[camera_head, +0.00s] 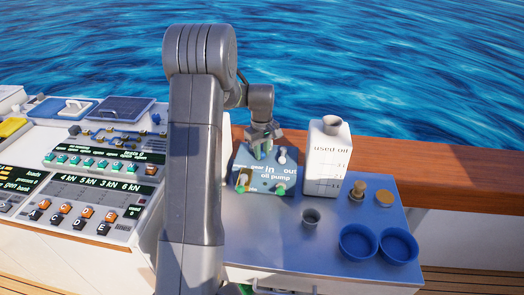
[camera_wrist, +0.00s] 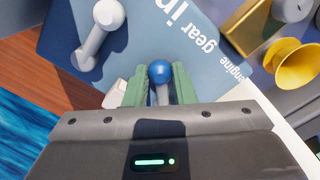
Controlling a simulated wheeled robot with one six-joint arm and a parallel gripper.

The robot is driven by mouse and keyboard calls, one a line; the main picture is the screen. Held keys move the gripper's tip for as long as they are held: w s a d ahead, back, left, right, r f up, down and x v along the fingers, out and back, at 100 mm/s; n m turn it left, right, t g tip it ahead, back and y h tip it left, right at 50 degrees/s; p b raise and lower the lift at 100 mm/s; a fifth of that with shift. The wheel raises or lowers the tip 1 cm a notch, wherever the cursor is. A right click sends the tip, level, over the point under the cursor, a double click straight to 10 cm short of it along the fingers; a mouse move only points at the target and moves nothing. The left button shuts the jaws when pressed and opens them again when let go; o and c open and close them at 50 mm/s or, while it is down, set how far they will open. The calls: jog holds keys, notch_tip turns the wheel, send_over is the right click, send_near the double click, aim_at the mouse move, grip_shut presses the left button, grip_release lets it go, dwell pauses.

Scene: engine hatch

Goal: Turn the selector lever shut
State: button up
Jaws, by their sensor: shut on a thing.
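The oil pump panel (camera_head: 263,187) is a blue box marked "gear", "in", "out" and "oil pump". In the wrist view its blue face (camera_wrist: 150,38) carries the words "gear in" and "engine". A small lever with a blue ball knob (camera_wrist: 160,72) and a grey stem stands at the panel's edge; I take it for the selector lever. My gripper (camera_wrist: 157,86) has its green fingers on both sides of it, shut on it. In the head view my gripper (camera_head: 262,146) is at the panel's top, and the blue knob cannot be made out.
A pale grey lever (camera_wrist: 92,45) stands close left of my fingers in the wrist view. A yellow funnel (camera_wrist: 294,66) is at right.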

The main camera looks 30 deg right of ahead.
aim_at(250, 159)
jog(key=shift+a+m, duration=0.1)
jog(key=shift+m, duration=0.2)
jog(key=a+m, duration=0.1)
jog(key=m, duration=0.1)
jog(key=a+m+b, duration=0.1)
jog(key=m, duration=0.1)
jog(key=shift+w+b, duration=0.15)
jog(key=shift+b, duration=0.15)
jog(key=shift+w+a+m+b, duration=0.25)
jog(key=shift+a+m, duration=0.2)
jog(key=shift+m, duration=0.6)
jog(key=shift+w+a+m+b, duration=0.1)
jog(key=shift+w+a+m, duration=0.25)
jog(key=shift+m, duration=0.7)
jog(key=shift+s+a, duration=0.1)
jog(key=o, duration=1)
